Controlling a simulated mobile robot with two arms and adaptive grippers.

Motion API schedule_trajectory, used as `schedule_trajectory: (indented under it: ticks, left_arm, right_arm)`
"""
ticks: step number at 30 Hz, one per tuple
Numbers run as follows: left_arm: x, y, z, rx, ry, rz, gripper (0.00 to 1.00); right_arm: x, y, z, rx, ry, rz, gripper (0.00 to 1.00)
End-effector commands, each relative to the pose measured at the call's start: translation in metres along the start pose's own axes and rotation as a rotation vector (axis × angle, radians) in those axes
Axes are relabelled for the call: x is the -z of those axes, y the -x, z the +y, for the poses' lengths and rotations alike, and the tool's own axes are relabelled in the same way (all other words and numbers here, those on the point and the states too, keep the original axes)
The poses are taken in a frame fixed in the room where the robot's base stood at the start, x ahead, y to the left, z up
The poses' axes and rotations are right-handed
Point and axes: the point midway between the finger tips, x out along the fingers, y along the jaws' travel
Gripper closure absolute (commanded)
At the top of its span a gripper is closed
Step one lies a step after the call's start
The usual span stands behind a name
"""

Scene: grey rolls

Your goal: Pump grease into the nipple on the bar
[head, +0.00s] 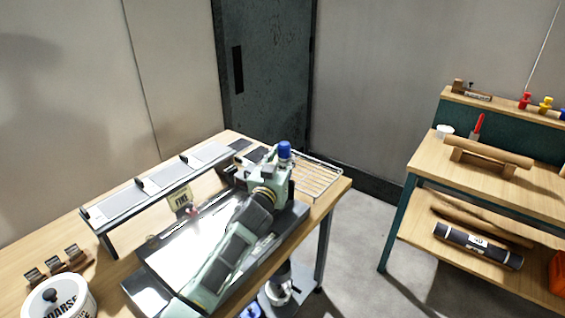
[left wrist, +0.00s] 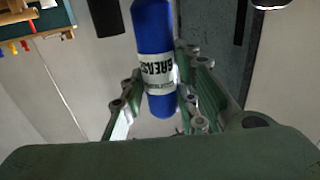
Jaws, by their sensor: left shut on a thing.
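A blue grease tube (left wrist: 152,25) with a white label reading GREASE stands between the fingers of my left gripper (left wrist: 158,88) in the left wrist view. The gripper is shut on it. In the head view my left gripper (head: 268,178) is above the right end of the workbench, and the blue end of the tube (head: 284,149) sticks up from it. The rest of the tube is hidden by the fingers there. I cannot make out the nipple or the bar for certain; my arm covers much of the bench. My right gripper is not in view.
A shelf unit (head: 420,165) stands right, across clear floor.

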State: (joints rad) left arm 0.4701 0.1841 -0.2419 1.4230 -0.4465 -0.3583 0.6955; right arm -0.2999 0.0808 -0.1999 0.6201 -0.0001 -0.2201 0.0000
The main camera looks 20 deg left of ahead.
Motion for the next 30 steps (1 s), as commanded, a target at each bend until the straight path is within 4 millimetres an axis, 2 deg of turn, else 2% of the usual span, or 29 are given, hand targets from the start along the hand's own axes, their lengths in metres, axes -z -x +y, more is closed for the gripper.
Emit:
schedule_trajectory:
  ticks: [7, 30]
  left_arm:
    - [0.0044, -0.0003, -0.0001, 0.0, 0.001, 0.005, 0.98]
    - [-0.0018, -0.0004, -0.0004, -0.001, 0.0, 0.006, 0.98]
  right_arm:
    - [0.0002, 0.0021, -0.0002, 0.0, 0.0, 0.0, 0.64]
    - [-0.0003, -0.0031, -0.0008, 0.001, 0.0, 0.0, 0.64]
